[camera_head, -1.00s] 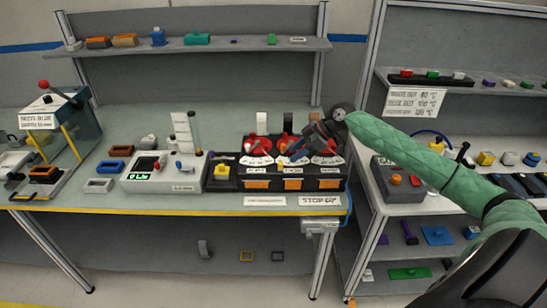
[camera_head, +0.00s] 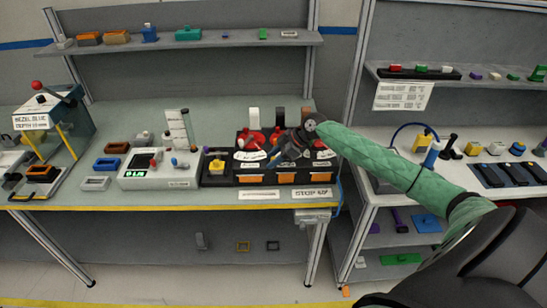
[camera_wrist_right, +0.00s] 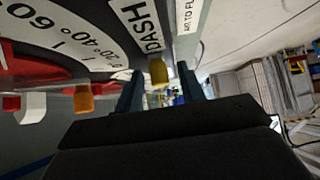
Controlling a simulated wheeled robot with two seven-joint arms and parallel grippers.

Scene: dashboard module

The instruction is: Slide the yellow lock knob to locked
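The yellow lock knob (camera_head: 217,166) stands on the left section of the black dashboard module (camera_head: 218,181). In the right wrist view a yellow knob (camera_wrist_right: 158,71) shows between and ahead of the two dark fingers, apart from them as far as I can tell. My right gripper (camera_head: 273,158) reaches in from the right over the module's dials, to the right of the yellow knob, pointing left. Its fingers (camera_wrist_right: 159,92) are spread with nothing held. The gripper hides part of the middle and right dials. My left gripper is not in view.
Red dials (camera_head: 250,140) with white scales stand close by the gripper. A white console with a green display (camera_head: 160,182) stands left of the module. A shelf (camera_head: 190,42) runs above the bench. The yellow-edged bench front (camera_head: 150,206) is mostly clear.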

